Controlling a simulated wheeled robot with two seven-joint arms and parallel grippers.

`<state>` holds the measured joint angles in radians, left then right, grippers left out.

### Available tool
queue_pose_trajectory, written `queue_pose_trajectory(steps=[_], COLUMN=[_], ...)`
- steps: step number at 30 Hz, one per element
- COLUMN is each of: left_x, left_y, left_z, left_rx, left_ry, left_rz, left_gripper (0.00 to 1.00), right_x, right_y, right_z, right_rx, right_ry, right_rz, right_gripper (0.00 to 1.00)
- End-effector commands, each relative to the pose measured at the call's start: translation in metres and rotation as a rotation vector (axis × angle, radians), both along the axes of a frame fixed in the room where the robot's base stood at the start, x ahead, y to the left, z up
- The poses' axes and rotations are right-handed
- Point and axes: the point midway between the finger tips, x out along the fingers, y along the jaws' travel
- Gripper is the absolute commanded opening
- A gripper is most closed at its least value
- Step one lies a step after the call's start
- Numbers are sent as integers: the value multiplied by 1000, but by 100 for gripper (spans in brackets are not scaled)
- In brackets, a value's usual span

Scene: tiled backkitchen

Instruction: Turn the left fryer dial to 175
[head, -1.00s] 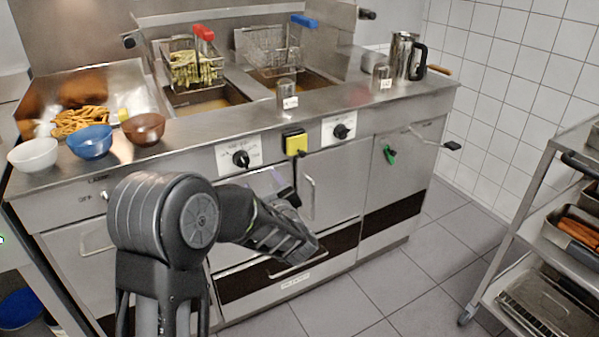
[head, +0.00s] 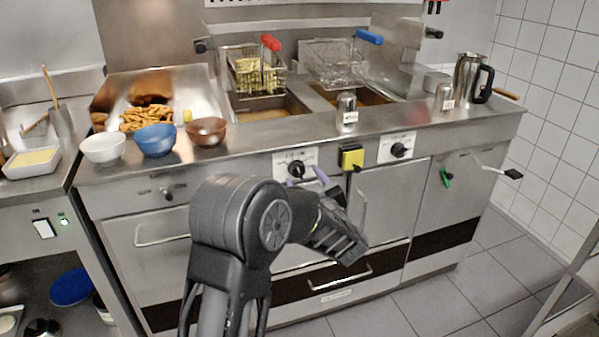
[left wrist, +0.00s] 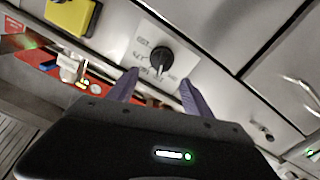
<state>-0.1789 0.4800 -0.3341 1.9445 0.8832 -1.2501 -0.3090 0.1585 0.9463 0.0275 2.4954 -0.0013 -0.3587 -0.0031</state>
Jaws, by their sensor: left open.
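The left fryer dial (head: 297,168) is a black knob on a white scale plate on the fryer front, left of a yellow switch box (head: 352,158). My left gripper (head: 307,178) has its purple fingers just below and in front of this dial, partly covering the plate's lower edge. In the left wrist view the dial (left wrist: 161,60) shows just beyond and between the two spread fingertips of the open gripper (left wrist: 158,78). Nothing is between the fingers. The numbers on the scale are too small to read. My right gripper is not in view.
A right dial (head: 399,150) sits beyond the yellow box. A green-handled valve (head: 446,178) and a lever (head: 512,174) are farther right. Bowls, including a blue one (head: 155,140), and a shaker (head: 346,112) stand on the counter above. Floor shows at right.

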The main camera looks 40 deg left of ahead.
Motion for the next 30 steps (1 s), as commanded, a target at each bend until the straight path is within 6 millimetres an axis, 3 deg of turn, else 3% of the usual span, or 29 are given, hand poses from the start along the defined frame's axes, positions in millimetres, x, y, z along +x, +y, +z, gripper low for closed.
queue_pose_trajectory(steps=[9, 19, 30], left_x=[24, 26, 26], left_y=[34, 37, 36], left_z=[0, 0, 0], left_rx=[1, 0, 0], left_ry=[-1, 1, 0], left_rz=[0, -1, -1], left_gripper=[59, 58, 28], right_x=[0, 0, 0], right_y=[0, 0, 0], right_z=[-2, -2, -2], right_rx=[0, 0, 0], right_ry=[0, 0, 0], right_rz=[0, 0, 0], right_gripper=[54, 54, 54])
